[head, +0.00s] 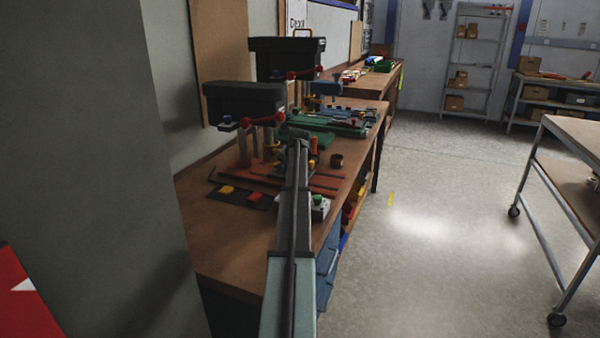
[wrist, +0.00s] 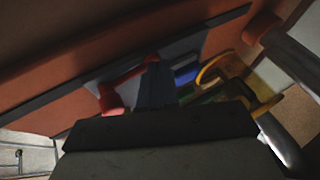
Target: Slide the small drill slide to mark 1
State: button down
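Two dark-headed drill presses stand on the wooden workbench. The nearer one (head: 243,103) looks smaller and has a red-brown base (head: 258,172). The farther one (head: 285,55) stands over a green bed (head: 340,124). My arm reaches forward, and my gripper (head: 297,143) is over the nearer drill's base area, hiding much of it. In the wrist view, my gripper's dark finger part (wrist: 157,85) lies close to a red bent part (wrist: 130,82), a blue part (wrist: 186,74) and a yellow ring-shaped part (wrist: 222,68). I cannot make out the slide or mark 1 clearly.
A control box with a green button (head: 319,207) sits at the bench's front edge, right of my arm. A dark plate with yellow and red pieces (head: 240,196) lies left of it. A grey wall (head: 110,170) stands close at left.

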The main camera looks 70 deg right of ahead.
jog(key=shift+w, duration=1.05)
jog(key=v, duration=1)
jog(key=s+d+f+m, duration=0.1)
jog(key=s+d, duration=0.2)
jog(key=s, duration=0.6)
jog(key=s+d+f+m, duration=0.1)
jog(key=s+d, duration=0.2)
jog(key=s, duration=0.5)
jog(key=w+f+n, duration=0.2)
jog(key=w+f+n+t+y, duration=0.1)
jog(key=w+f+n, duration=0.1)
jog(key=w+f, duration=0.1)
jog(key=w+d+f+n, duration=0.1)
jog(key=w+f, duration=0.2)
jog(key=shift+f+n+t+y, duration=0.1)
jog(key=shift+n+t+y, duration=0.2)
jog(key=shift+n+t, duration=0.1)
jog(key=shift+w+a+r, duration=0.1)
jog(key=shift+w+a, duration=0.1)
jog(key=shift+w, duration=0.35)
jog(key=shift+w+a+r, duration=0.1)
jog(key=shift+w+a, duration=0.1)
jog(key=shift+w, duration=0.35)
jog(key=shift+w+a, duration=0.15)
jog(key=shift+w, duration=0.6)
